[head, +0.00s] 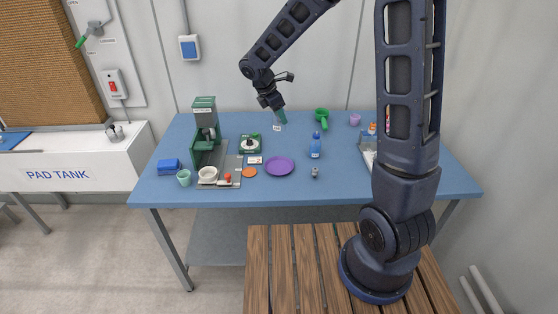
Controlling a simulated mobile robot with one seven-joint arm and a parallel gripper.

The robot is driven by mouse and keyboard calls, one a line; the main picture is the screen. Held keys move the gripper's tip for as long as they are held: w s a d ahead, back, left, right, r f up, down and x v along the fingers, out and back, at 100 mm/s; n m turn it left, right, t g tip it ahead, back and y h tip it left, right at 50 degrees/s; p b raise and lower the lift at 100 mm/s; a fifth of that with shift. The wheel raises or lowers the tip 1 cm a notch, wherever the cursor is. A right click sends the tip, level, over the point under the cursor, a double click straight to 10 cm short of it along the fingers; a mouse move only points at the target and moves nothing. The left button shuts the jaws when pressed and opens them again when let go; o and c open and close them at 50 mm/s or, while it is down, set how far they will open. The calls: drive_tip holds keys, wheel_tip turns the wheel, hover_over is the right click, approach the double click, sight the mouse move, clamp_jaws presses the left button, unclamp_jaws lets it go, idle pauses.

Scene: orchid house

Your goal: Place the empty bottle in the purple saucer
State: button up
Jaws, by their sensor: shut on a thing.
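The purple saucer (280,166) lies flat near the front middle of the blue table, with nothing seen in it. My gripper (276,105) is over the back of the table, behind the saucer in the picture. It is shut on a small clear bottle (279,122) with a green top and a pale label, which looks like the empty bottle. The bottle hangs slightly tilted below the fingers; I cannot tell whether its base touches the table. The fingers hide part of its top.
A blue bottle (315,147) stands right of the saucer, and a small grey item (315,172) lies in front of it. An orange disc (249,172) lies left of the saucer. A green cup with a handle (321,116) and a purple cup (354,119) stand at the back.

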wheel_tip(320, 180, down, 18)
drive_tip(key=shift+f, duration=0.2)
idle(0.4)
drive_tip(key=shift+f, duration=0.1)
drive_tip(key=o, duration=1)
drive_tip(key=shift+c, duration=0.2)
drive_tip(key=v, duration=1.2)
drive_tip(key=shift+r, duration=0.2)
